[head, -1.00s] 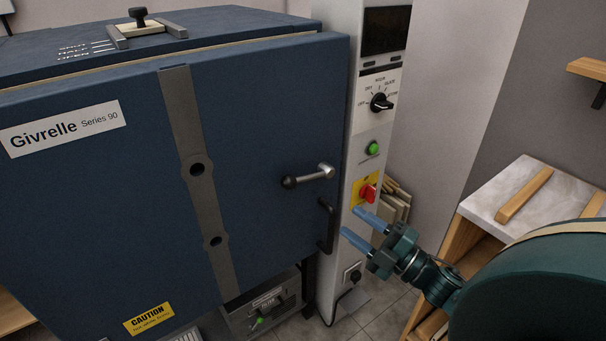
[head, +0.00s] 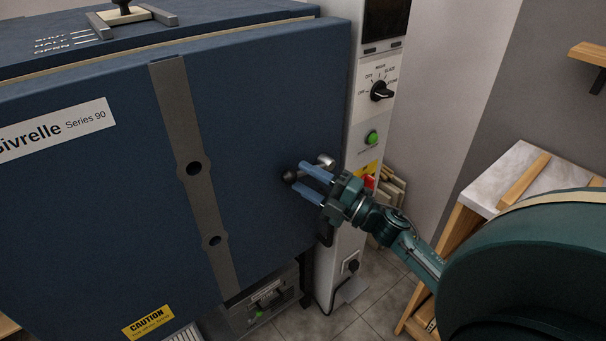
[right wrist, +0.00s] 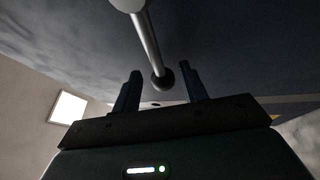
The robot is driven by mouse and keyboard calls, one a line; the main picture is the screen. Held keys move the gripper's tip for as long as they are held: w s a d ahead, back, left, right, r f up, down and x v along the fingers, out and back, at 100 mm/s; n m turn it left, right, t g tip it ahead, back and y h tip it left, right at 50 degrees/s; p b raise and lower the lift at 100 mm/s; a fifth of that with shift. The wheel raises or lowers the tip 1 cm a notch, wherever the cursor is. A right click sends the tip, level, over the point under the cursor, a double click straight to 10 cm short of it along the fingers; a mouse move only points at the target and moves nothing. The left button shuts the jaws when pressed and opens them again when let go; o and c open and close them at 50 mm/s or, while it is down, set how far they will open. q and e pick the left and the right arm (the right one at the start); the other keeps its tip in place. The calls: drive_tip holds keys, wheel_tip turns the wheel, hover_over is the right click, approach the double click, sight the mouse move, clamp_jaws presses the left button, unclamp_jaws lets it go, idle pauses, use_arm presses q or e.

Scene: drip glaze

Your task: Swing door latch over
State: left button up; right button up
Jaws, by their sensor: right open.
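The door latch (head: 326,161) is a short metal lever with a dark ball knob at its left end, on the right side of the blue kiln door (head: 258,130). In the head view my right gripper (head: 299,178) is at the latch, its two blue fingers open and pointing left. The fingers partly cover the lever. In the right wrist view the latch (right wrist: 148,42) runs down to its dark knob, which lies in line with the gap between the open fingers (right wrist: 161,74). I cannot tell whether a finger touches it. My left gripper is not in view.
The grey control column (head: 343,215) stands close right of the door, with a dial (head: 381,91) and green button (head: 372,138).

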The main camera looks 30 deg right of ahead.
drive_tip(key=shift+w+a+r, duration=0.15)
drive_tip(key=shift+w+a, duration=0.15)
drive_tip(key=shift+w, duration=0.25)
drive_tip(key=shift+c, duration=0.5)
drive_tip(key=c, duration=0.7)
clamp_jaws()
drive_tip(key=shift+s+a, duration=0.1)
